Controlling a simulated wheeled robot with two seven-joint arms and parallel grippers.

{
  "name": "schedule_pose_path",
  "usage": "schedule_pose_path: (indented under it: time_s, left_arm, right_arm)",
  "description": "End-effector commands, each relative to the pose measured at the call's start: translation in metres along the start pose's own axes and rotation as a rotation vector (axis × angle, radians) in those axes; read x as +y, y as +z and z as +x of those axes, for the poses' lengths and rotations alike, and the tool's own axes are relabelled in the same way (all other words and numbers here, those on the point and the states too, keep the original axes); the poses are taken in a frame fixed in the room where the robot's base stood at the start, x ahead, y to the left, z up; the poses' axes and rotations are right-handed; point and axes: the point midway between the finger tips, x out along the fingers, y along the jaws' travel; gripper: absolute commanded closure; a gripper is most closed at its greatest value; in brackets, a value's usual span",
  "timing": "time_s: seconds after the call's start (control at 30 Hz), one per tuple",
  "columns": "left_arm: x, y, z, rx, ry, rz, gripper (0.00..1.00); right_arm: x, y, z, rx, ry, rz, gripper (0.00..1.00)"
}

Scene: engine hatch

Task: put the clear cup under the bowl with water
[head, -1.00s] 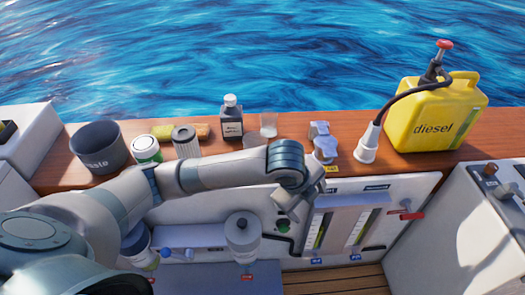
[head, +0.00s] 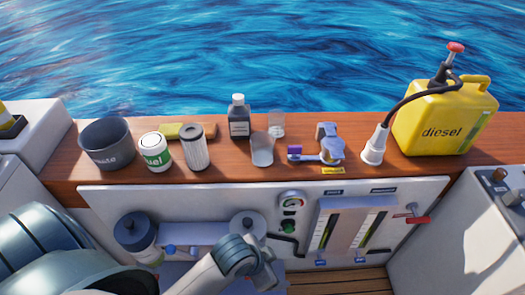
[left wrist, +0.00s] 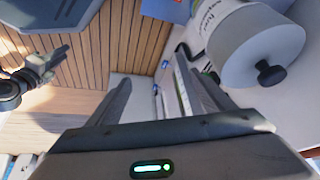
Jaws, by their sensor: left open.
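Two clear cups stand upright on the wooden ledge, a nearer cup (head: 262,150) and a smaller-looking one behind it (head: 276,123). Below the ledge, two canister-like units are mounted at the front panel: a dark-topped one (head: 135,232) on the left and a grey-topped one (head: 247,224) on the right. I cannot tell which has the water bowl. My left gripper (head: 262,278) is low in front of the panel, below the cups and apart from them. In the left wrist view it is open and empty (left wrist: 158,80). My right gripper (left wrist: 42,68) shows only there, its jaws unclear.
A white cylinder with a black knob (left wrist: 260,45) is near my left gripper.

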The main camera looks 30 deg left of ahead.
Motion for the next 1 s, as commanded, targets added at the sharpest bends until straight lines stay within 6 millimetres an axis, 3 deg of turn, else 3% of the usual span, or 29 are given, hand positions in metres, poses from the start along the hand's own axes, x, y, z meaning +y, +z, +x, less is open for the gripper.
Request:
schedule_pose_path:
  time_s: [0.27,0.67,0.9,1.0]
  left_arm:
    - [-0.004,0.072,0.026,-0.087,-0.057,-0.221,0.25]
    - [-0.006,0.141,0.116,-0.138,-0.090,-0.322,0.25]
    - [0.006,0.205,0.187,-0.163,-0.098,-0.362,0.25]
    - [0.013,0.233,0.209,-0.172,-0.101,-0.374,0.25]
  right_arm:
    - [0.000,0.000,0.000,0.000,0.000,0.000,0.69]
    - [0.000,0.000,0.000,0.000,0.000,0.000,0.69]
    - [0.000,0.000,0.000,0.000,0.000,0.000,0.69]
    - [0.000,0.000,0.000,0.000,0.000,0.000,0.69]
